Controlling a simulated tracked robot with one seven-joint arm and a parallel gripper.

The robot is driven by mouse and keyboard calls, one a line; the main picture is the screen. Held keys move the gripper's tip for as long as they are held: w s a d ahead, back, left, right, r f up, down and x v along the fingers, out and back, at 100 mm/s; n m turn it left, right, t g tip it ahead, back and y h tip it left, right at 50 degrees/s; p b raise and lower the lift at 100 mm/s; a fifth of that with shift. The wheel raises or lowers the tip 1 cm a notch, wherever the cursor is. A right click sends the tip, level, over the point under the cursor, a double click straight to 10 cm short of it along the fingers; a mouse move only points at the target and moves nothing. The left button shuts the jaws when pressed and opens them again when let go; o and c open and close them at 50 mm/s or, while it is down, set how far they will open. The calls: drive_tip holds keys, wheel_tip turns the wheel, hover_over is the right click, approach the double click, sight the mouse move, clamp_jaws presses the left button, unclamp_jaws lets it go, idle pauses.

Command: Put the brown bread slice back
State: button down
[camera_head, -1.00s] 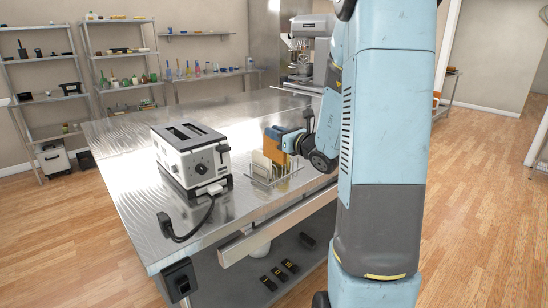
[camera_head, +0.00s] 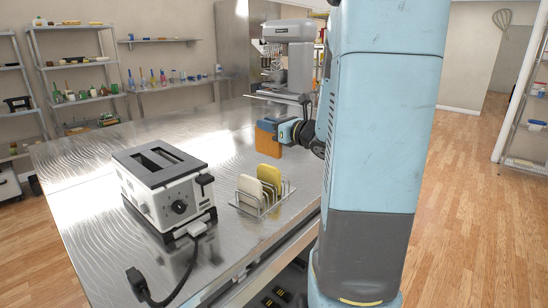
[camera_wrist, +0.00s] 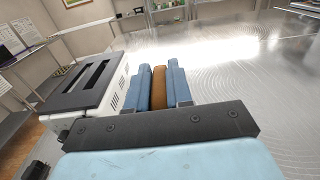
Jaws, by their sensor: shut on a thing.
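My gripper (camera_head: 287,132) is shut on the brown bread slice (camera_head: 267,138) and holds it upright above the metal table, behind the bread rack. In the wrist view the brown slice (camera_wrist: 159,88) sits between the two blue fingers of my gripper (camera_wrist: 159,90). The wire rack (camera_head: 262,205) stands on the table and holds a pale slice (camera_head: 249,188) and a yellow slice (camera_head: 270,176). The slice in my gripper is apart from the rack. The white toaster (camera_head: 165,190) with a black top stands left of the rack; its slots look empty.
The metal table (camera_head: 110,165) is clear behind the toaster and rack. A cable with a plug (camera_head: 150,290) lies at the table's front. A stand mixer (camera_head: 285,60) stands at the back. Shelves (camera_head: 85,95) line the wall.

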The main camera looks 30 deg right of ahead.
drive_tip(key=w+d+f, duration=0.7)
drive_tip(key=w+f, duration=0.1)
drive_tip(key=f, duration=0.3)
drive_tip(key=shift+d+f, duration=0.15)
drive_tip(key=shift+f, duration=0.25)
drive_tip(key=shift+f, duration=0.6)
drive_tip(key=c, duration=1)
unclamp_jaws()
